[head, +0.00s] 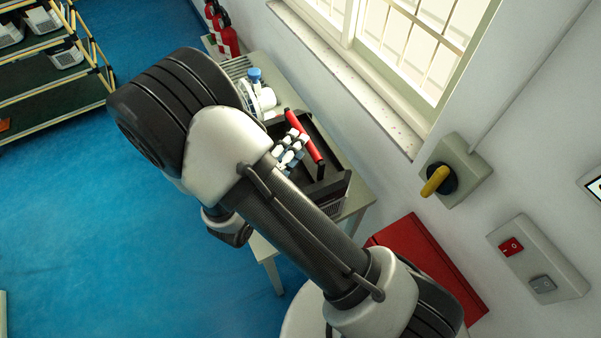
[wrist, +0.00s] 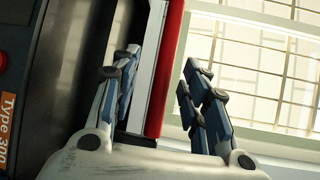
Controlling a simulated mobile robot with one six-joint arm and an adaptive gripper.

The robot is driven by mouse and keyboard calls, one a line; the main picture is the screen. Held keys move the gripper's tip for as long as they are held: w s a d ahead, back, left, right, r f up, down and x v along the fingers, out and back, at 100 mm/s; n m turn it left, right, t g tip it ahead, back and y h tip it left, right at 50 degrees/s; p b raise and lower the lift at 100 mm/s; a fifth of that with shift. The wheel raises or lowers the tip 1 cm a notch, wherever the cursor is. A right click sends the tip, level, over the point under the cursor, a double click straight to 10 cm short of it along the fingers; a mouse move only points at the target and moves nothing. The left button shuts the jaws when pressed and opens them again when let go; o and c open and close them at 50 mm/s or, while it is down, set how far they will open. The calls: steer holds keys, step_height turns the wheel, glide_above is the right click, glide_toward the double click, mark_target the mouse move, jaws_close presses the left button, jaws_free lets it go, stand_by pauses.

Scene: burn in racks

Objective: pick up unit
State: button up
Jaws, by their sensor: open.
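Pale grey boxy units sit on the rack shelves at the upper left of the head view, one (head: 65,57) on the middle shelf and another (head: 40,20) above it. I cannot tell which unit the task means. My gripper (wrist: 162,65) shows in the wrist view with its two fingers spread apart and nothing held between them. The wrist view shows no clear unit; a dark panel (wrist: 60,90) with an orange "Type 300" label (wrist: 8,118) stands left of the fingers.
A red upright bar (wrist: 165,70) shows behind the gap between the fingers, with a barred window to the right. A cluttered table (head: 358,192) stands along the wall under the window. Red extinguishers (head: 228,38) stand beyond it. Blue floor (head: 90,230) is clear at left.

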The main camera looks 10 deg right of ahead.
steer(key=x, duration=0.3)
steer(key=b+x, duration=0.1)
steer(key=x, duration=0.1)
steer(key=shift+d+r, duration=0.1)
steer(key=shift+r, duration=0.2)
steer(key=shift+s, duration=0.1)
steer(key=shift+c, duration=0.5)
jaws_close()
steer(key=shift+r, duration=0.25)
